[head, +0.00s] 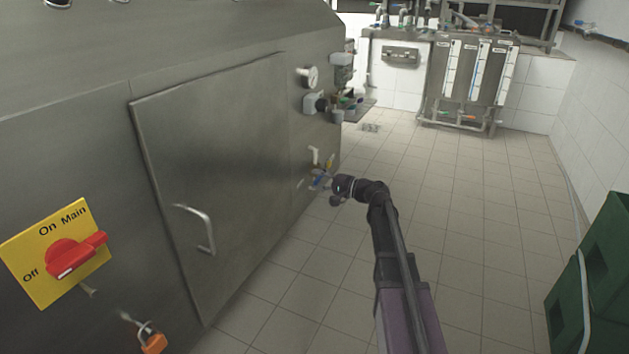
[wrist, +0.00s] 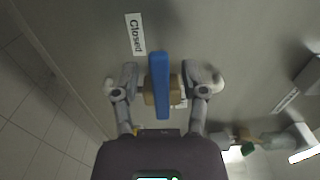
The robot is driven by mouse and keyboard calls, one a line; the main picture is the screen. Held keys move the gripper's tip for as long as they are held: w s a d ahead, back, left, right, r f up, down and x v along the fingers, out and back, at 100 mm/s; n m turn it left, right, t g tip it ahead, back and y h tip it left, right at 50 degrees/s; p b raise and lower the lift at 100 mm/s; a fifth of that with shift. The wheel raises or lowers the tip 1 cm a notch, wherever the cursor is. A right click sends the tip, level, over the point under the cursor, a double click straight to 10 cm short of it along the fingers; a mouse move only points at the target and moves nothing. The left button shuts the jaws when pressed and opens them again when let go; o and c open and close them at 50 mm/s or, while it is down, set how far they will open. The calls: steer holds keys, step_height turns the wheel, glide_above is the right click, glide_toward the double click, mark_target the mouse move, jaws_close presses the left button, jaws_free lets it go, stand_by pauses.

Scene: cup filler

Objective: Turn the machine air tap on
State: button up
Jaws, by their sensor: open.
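The air tap has a blue lever (wrist: 160,85) on a brass body (wrist: 150,98) and sits low on the steel machine's front panel. In the wrist view my gripper (wrist: 163,80) is open, with one finger on each side of the blue lever and the brass body. I see a gap between each finger and the lever. A white "Closed" label (wrist: 135,34) is on the panel beside the lever's far end. In the head view the blue lever (head: 318,182) is small and partly hidden by my gripper (head: 329,187).
The machine's door (head: 220,170) and the red main switch (head: 75,255) are to the left. Green crates (head: 600,270) stand at the right. The tiled floor between is clear.

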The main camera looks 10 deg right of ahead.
jaws_close()
steer(key=shift+a, duration=0.4)
steer(key=shift+d, duration=0.2)
